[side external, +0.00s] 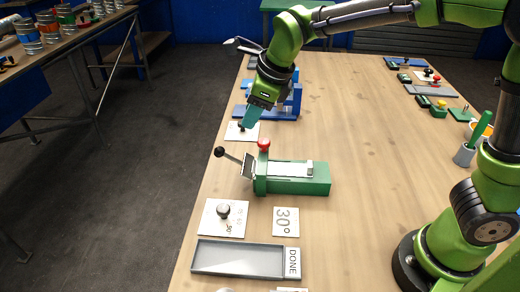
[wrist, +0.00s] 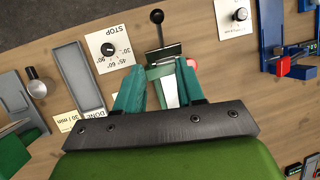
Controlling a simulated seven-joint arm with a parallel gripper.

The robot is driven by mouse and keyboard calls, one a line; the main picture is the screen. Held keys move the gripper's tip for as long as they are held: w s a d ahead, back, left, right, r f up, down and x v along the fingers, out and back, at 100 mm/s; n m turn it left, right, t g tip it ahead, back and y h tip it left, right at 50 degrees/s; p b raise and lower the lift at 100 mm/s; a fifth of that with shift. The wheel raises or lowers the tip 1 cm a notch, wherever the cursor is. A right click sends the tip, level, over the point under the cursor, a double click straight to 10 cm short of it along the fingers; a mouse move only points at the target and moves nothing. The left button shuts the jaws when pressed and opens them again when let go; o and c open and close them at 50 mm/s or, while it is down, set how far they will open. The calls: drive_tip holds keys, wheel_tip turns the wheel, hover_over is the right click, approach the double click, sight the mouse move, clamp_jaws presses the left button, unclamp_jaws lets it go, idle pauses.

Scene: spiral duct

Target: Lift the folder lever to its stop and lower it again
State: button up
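The folder (side external: 292,186) is a green block with a pale metal strip (side external: 290,168) on top, and it also shows in the wrist view between my fingers. Its lever (side external: 232,157) has a black ball end (side external: 219,151) and sticks out left, tilted slightly up from a grey hinged plate (side external: 248,166). The ball (wrist: 157,16) is at the top of the wrist view, beyond my fingertips. A red knob (side external: 264,143) stands upright by the plate. My gripper (side external: 249,119), with teal fingers (wrist: 160,65), is open and empty, above and beyond the folder, not touching the lever.
Blue fixtures (side external: 285,106) stand behind. The right of the table near the folder is clear.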

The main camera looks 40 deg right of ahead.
sight(231, 157)
drive_tip(key=x, duration=1.7)
clamp_jaws()
